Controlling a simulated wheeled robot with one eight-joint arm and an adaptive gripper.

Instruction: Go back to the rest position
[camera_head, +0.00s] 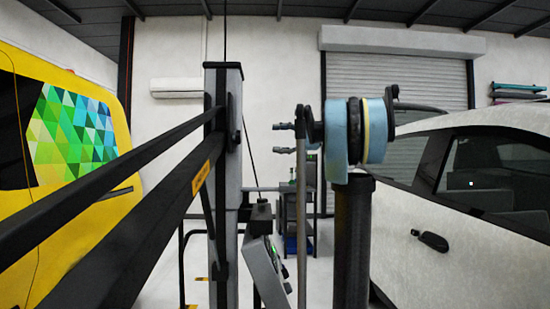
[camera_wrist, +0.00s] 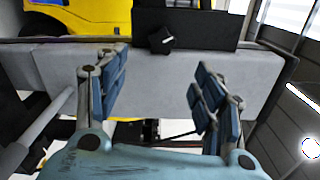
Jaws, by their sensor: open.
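My gripper (camera_wrist: 162,62) shows in the wrist view with its two blue-padded fingers spread apart. Nothing is held between them. A pale grey beam (camera_wrist: 155,92) crosses behind the fingers; I cannot tell how far off it is. In the head view my arm stands right of centre, with a dark column and blue joints, in front of the roller door. My gripper is not clear in the head view.
A yellow van (camera_head: 110,225) with a green and blue triangle pattern stands at left. A pale car (camera_head: 435,200) stands close at right. A grey post (camera_head: 228,170) with long black bars and a control box (camera_head: 265,270) stands between. A dark shelf (camera_head: 297,212) is behind.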

